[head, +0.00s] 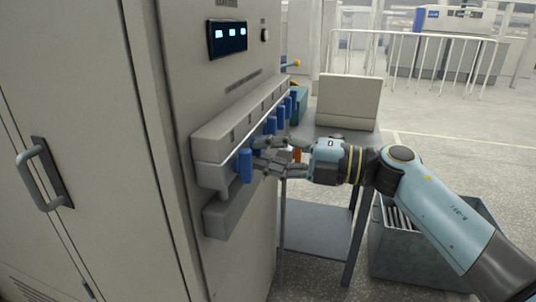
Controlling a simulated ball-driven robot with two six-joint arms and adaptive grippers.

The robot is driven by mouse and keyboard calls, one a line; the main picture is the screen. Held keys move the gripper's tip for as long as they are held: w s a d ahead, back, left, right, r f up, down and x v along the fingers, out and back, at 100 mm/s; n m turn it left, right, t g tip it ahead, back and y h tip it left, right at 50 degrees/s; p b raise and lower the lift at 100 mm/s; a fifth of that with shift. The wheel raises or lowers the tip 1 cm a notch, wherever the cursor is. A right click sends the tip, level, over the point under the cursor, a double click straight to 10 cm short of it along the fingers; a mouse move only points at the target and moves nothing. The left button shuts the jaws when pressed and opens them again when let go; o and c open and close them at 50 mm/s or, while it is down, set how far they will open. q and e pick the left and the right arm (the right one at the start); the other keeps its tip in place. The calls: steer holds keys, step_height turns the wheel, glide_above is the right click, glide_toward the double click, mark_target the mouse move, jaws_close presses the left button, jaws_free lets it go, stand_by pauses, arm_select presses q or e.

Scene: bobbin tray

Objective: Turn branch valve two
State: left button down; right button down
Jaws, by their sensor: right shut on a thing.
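A row of blue valve handles hangs along the front of a pale grey manifold box (215,143) on the cabinet side. The nearest blue handle (245,166) hangs upright just left of my right gripper's fingers. My right gripper (261,156) reaches in from the right and is shut on a blue handle right behind the nearest one, which its fingers mostly hide. Further blue handles (281,118) run back beyond the gripper. I cannot read any numbers on the valves. My left gripper is not in view.
A dark display panel (228,38) sits above the manifold. A cabinet door with a grey handle (43,172) fills the left. A table with a beige box (347,101) stands behind my right arm. A grey bin (400,262) stands on the floor below it.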

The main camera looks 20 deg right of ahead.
steer(key=shift+f, duration=0.1)
steer(key=c, duration=1.2)
jaws_free()
steer(key=shift+c, duration=0.2)
steer(key=v, duration=1.2)
